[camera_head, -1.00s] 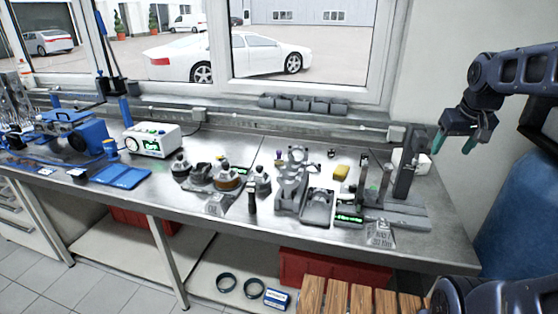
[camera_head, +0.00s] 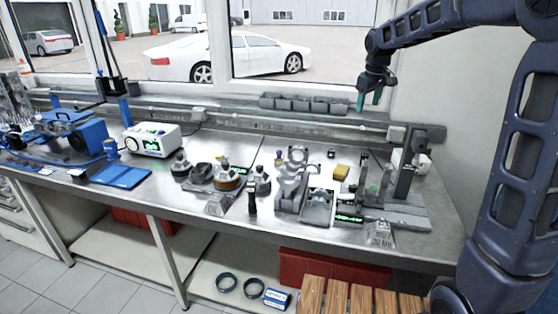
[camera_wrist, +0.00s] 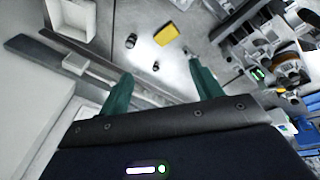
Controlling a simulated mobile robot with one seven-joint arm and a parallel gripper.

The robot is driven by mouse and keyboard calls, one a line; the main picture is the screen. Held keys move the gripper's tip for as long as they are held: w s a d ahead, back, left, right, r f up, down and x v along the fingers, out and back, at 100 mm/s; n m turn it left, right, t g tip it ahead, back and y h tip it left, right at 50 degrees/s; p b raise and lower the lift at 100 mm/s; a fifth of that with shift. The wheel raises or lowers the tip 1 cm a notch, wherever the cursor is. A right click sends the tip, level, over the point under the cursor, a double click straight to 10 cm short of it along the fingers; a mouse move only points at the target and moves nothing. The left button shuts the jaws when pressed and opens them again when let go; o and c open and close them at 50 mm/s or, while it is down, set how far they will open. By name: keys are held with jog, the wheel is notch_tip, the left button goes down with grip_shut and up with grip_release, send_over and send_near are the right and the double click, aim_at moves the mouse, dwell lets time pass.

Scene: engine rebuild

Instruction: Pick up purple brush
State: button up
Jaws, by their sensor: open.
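A small purple-topped item (camera_head: 279,156), which looks like the purple brush, stands toward the back of the metal workbench, left of the grey engine fixture. It is too small to make out its shape fully. I cannot pick it out in the wrist view. My gripper (camera_head: 369,99) hangs high above the back right of the bench, in front of the window, well right of the purple item. Its green fingers are spread and empty in the wrist view (camera_wrist: 160,72).
A yellow sponge (camera_head: 341,172) lies right of the engine fixture (camera_head: 292,178). A tall grey stand (camera_head: 405,170) rises at the bench's right end. Grey bins (camera_head: 303,104) line the back ledge. Some bare bench top lies around the sponge.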

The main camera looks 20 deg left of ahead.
jog(key=w+a+f+n, duration=0.1)
jog(key=w+a+f, duration=0.15)
jog(key=a, duration=0.35)
jog(key=w+a+f+n, duration=0.2)
jog(key=w+a, duration=0.2)
jog(key=a, duration=0.1)
jog(key=n+g, duration=0.1)
jog(key=n, duration=0.4)
send_over(279, 151)
jog(key=s, duration=0.1)
notch_tip(279, 151, down, 18)
jog(key=f, duration=0.5)
jog(key=shift+w+a, duration=0.35)
jog(key=shift+a, duration=0.05)
jog(key=shift+w+d+f, duration=0.1)
jog(key=shift+w+f, duration=0.05)
jog(key=shift+f, duration=0.75)
jog(key=shift+w+d+f, duration=0.1)
jog(key=shift+w+f, duration=0.05)
jog(key=shift+f, duration=0.8)
jog(key=shift+w+d+f, duration=0.1)
jog(key=shift+w+f, duration=0.05)
jog(key=shift+f, duration=0.75)
jog(key=c, duration=1.2)
